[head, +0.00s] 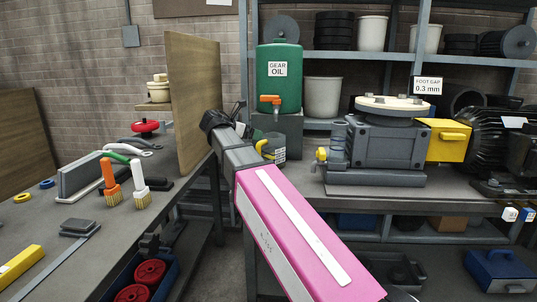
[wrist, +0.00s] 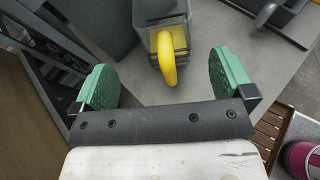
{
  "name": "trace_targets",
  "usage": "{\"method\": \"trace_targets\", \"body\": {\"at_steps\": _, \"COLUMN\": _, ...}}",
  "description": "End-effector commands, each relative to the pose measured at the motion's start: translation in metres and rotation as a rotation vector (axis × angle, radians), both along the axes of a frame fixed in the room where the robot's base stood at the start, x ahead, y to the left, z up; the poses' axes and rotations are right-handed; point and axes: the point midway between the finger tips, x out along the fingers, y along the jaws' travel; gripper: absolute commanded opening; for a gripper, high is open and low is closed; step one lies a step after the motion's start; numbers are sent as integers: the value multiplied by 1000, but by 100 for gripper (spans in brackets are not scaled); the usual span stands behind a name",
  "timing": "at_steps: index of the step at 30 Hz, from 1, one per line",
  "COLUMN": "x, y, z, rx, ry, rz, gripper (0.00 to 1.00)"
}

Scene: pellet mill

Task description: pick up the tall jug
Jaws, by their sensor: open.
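A dark grey jug-like container (head: 279,153) with a curved yellow handle stands on the far bench in the head view, just beyond my arm and partly hidden by it. In the wrist view a grey container (wrist: 161,12) with a yellow handle (wrist: 167,58) is at the top middle; it looks like the same jug. My gripper (wrist: 164,80) is open, with its green pads apart on either side of the handle. Nothing is held. I cannot tell the gap in depth. In the head view my gripper is mostly hidden behind the arm.
A green gear oil drum (head: 279,88) with an orange tap stands on a grey block behind. A grey machine (head: 385,145) and a yellow box (head: 445,140) are to the right. An upright wooden board (head: 196,95) stands close left.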

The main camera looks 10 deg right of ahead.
Motion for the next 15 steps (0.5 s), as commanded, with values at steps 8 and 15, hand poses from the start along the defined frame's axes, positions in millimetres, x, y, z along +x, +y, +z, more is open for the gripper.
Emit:
{"method": "trace_targets", "body": {"at_steps": 8, "x": 21, "y": -31, "z": -15, "rx": 1, "ry": 0, "rz": 0, "gripper": 100}}
{"method": "trace_targets", "body": {"at_steps": 15, "x": 28, "y": -43, "z": -20, "rx": 1, "ry": 0, "rz": 0, "gripper": 100}}
